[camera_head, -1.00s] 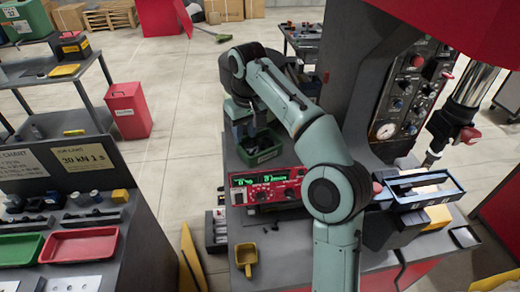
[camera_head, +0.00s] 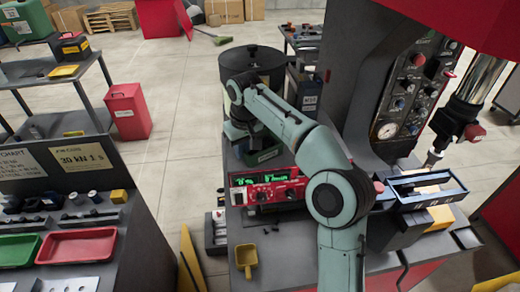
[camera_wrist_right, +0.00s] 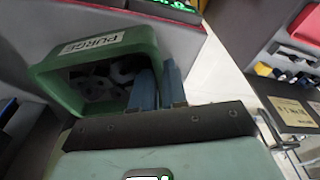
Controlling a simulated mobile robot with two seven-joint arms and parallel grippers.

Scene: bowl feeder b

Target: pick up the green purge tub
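The green purge tub (camera_wrist_right: 95,64) fills the upper left of the right wrist view, with a white PURGE label and grey lumps inside. In the head view the tub (camera_head: 265,157) stands on the grey bench behind the red display unit, mostly hidden by my right arm. My right gripper (camera_wrist_right: 159,85) has its two blue fingers close together at the tub's right side wall, one inside the tub and one outside. I cannot tell whether they press on the wall. My left gripper is in neither view.
The red display unit (camera_head: 264,188) sits just in front of the tub. A dark round drum (camera_head: 262,62) stands behind it, and the machine column (camera_head: 350,80) rises to the right. A yellow scoop (camera_head: 246,257) lies on the bench nearer me. A blue-framed tray (camera_head: 430,192) is at right.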

